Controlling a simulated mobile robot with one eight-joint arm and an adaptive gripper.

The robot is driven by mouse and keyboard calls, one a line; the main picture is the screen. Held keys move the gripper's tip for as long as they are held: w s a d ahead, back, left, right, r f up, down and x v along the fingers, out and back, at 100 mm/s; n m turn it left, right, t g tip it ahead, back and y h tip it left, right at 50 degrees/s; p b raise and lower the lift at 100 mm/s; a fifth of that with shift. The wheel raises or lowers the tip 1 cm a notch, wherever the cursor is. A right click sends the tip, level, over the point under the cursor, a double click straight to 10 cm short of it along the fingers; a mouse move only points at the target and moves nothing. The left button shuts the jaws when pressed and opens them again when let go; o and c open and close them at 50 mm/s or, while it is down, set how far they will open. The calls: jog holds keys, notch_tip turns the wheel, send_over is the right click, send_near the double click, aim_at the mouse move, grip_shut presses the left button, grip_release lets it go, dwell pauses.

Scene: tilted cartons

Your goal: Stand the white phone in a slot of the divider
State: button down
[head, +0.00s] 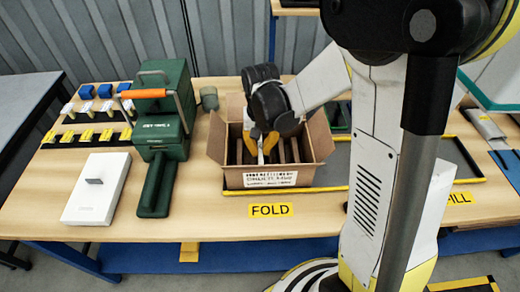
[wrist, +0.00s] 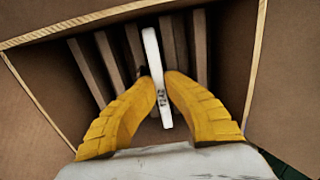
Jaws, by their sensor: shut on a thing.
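The white phone (wrist: 153,50) shows edge-on in the wrist view, between the yellow fingertips of my gripper (wrist: 159,86). My gripper is shut on it. The phone lines up with the brown upright slats of the divider (wrist: 88,70), which stands inside the open carton (head: 261,179). Slats show on both sides of the phone. I cannot tell whether the phone's lower edge touches the carton floor. In the head view my gripper (head: 260,147) reaches down into the carton, and the phone is mostly hidden there.
A green machine with an orange handle (head: 148,93) stands left of the carton. A white box (head: 97,190) lies at the front left. A yellow FOLD label (head: 271,210) is on the table edge. The carton's walls and flaps closely surround my gripper.

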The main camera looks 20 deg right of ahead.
jog(key=shift+s+f, duration=0.1)
jog(key=shift+s, duration=0.05)
jog(key=c, duration=1.5)
grip_release()
jog(key=shift+d, duration=0.1)
jog(key=shift+c, duration=0.2)
notch_tip(320, 180, up, 12)
jog(key=shift+r, duration=0.2)
notch_tip(320, 180, up, 7)
jog(key=p, duration=0.6)
jog(key=shift+f, duration=0.15)
